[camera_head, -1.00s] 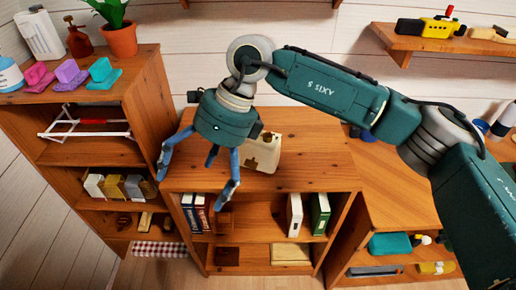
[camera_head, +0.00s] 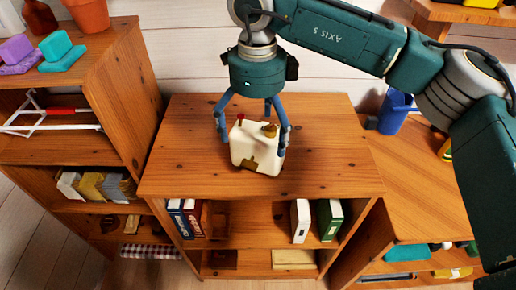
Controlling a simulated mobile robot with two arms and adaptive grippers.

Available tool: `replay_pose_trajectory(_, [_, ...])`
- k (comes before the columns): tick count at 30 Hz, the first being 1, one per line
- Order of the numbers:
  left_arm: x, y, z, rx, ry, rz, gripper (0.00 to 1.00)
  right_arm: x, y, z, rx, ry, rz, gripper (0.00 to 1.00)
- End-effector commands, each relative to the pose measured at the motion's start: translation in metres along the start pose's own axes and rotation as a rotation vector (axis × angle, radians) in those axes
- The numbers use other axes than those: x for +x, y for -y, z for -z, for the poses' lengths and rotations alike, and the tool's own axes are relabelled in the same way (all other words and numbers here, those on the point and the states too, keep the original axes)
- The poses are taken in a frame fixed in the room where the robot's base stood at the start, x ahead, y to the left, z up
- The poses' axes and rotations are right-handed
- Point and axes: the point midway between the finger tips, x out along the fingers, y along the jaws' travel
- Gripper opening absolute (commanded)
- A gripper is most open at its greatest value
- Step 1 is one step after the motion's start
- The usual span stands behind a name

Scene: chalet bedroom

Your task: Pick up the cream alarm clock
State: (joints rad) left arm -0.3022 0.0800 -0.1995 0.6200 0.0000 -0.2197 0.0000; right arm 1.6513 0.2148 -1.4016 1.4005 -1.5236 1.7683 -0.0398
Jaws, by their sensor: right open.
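The cream alarm clock (camera_head: 249,149) stands on the top of the wooden shelf unit (camera_head: 185,165), near its middle. It is a cream block with brown parts on its top and lower front and a small red knob at its upper left. My right gripper (camera_head: 252,140) is over the clock, pointing down, with its blue fingers spread around it: one at the left, one at the right and one behind. The fingers are open; whether any touches the clock I cannot tell. My left gripper is not in view.
The shelf top around the clock is bare. Books (camera_head: 330,220) stand in the compartment below. A taller shelf (camera_head: 115,70) with colored blocks stands at the left. A wall shelf (camera_head: 470,14) is at the upper right.

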Motion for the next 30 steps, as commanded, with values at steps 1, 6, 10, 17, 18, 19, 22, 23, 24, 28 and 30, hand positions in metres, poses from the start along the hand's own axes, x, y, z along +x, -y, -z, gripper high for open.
replay_pose_trajectory(1, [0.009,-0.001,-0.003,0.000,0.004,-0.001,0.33,0.009,0.000,0.000,0.001,0.000,0.001,1.00])
replay_pose_trajectory(6, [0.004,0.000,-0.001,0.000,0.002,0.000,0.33,0.023,0.001,0.000,0.001,-0.001,-0.001,1.00])
replay_pose_trajectory(10, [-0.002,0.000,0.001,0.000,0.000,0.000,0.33,0.044,0.000,0.000,0.001,-0.002,-0.002,1.00])
replay_pose_trajectory(17, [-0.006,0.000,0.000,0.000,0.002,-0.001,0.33,0.065,0.001,-0.001,0.000,0.000,0.000,1.00])
replay_pose_trajectory(18, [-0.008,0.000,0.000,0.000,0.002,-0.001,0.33,0.067,0.002,-0.002,0.001,0.000,-0.001,1.00])
replay_pose_trajectory(19, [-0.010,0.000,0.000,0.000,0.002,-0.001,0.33,0.070,0.002,-0.002,0.001,-0.001,-0.003,1.00])
replay_pose_trajectory(22, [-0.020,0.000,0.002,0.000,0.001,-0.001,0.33,0.084,0.005,-0.005,0.002,-0.002,-0.004,1.00])
replay_pose_trajectory(23, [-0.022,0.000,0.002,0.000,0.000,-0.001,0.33,0.089,0.006,-0.006,0.002,-0.003,-0.004,1.00])
replay_pose_trajectory(24, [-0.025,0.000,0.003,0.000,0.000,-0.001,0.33,0.095,0.008,-0.007,0.001,-0.001,-0.003,1.00])
replay_pose_trajectory(28, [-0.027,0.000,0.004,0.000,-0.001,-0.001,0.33,0.111,0.008,-0.007,0.000,0.000,-0.001,1.00])
replay_pose_trajectory(30, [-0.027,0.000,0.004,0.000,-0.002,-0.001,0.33,0.115,0.008,-0.007,-0.001,0.000,-0.001,1.00])
